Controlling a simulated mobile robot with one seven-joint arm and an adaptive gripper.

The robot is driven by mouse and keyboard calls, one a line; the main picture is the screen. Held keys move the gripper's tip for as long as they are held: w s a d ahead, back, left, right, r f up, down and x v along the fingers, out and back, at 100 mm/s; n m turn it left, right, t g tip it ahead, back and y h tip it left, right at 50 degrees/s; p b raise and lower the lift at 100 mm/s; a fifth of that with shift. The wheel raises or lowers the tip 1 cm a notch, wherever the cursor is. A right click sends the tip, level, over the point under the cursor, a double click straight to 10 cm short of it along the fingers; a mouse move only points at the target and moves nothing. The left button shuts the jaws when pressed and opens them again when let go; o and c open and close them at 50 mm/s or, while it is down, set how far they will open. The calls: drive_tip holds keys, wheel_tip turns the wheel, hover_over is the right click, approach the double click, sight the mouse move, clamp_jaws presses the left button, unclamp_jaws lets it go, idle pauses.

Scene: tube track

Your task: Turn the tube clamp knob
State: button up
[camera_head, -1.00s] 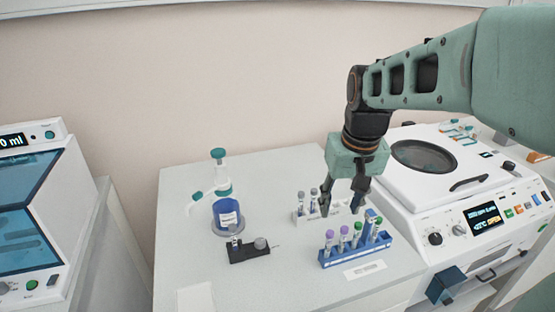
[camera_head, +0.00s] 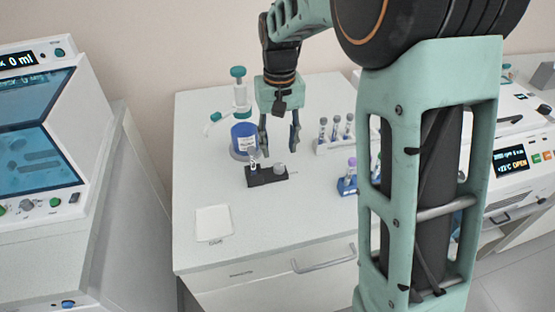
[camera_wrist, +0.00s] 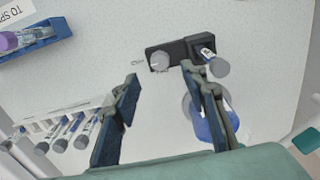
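The tube clamp is a small black block (camera_head: 262,178) on the white table, with a grey round knob (camera_head: 280,169) at its right end and a small clear tube (camera_head: 253,165) upright at its left end. In the wrist view the knob (camera_wrist: 159,61) lies beyond the fingertips, between their lines, and the tube (camera_wrist: 213,63) is at the block's right, close to the right finger in the picture. My gripper (camera_head: 279,147) points down above and just behind the clamp. It is open and empty, its fingers apart from the knob.
A white rack (camera_head: 335,140) with several tubes is to the right. A blue rack (camera_head: 347,186) is partly hidden by my arm. A white pad (camera_head: 213,223) lies front left; the table front is clear.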

sight(279, 166)
wheel_tip(279, 166, down, 6)
drive_tip(key=shift+f, duration=0.2)
clamp_jaws()
idle(0.4)
